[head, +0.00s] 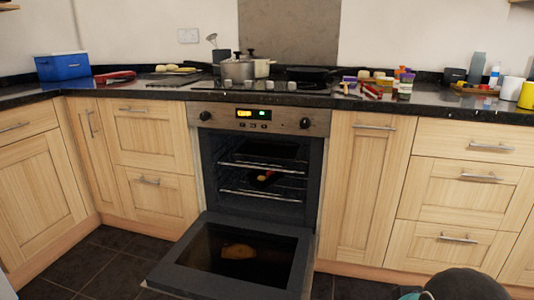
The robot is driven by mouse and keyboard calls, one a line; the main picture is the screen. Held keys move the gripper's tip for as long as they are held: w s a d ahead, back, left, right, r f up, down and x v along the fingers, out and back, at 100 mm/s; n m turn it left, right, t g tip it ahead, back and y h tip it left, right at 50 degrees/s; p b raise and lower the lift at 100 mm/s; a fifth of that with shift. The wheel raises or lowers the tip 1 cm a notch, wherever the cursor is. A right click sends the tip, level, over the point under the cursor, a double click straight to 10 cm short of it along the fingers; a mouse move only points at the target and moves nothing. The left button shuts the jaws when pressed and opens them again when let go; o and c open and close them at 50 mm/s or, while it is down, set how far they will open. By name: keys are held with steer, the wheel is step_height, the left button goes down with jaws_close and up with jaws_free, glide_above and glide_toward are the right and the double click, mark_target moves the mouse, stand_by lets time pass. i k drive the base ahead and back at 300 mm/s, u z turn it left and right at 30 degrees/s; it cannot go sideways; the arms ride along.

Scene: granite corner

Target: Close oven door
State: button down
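The oven (258,119) is built into the wooden cabinets at the middle of the head view. Its door (190,279) is hinged down and lies open, low in front of the dark cavity (225,150). A tan patch shows on the door's inner glass; I cannot tell whether it is an object or a reflection. Wire racks (262,197) sit inside the cavity, with a small dark and reddish item on or near them. My gripper's fingers are not in view. A dark rounded part at the bottom right edge appears to be my arm.
Wooden drawers (152,153) flank the oven on the left and more cabinets (368,190) on the right. The black worktop holds a blue box (62,66), a pot (237,70), a pan (312,73) and several small items. Dark tiled floor (105,265) is clear left of the door.

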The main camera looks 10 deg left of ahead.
mark_target(220, 257)
steer(key=u, duration=0.95)
steer(key=i, duration=1.2)
steer(key=z, duration=0.75)
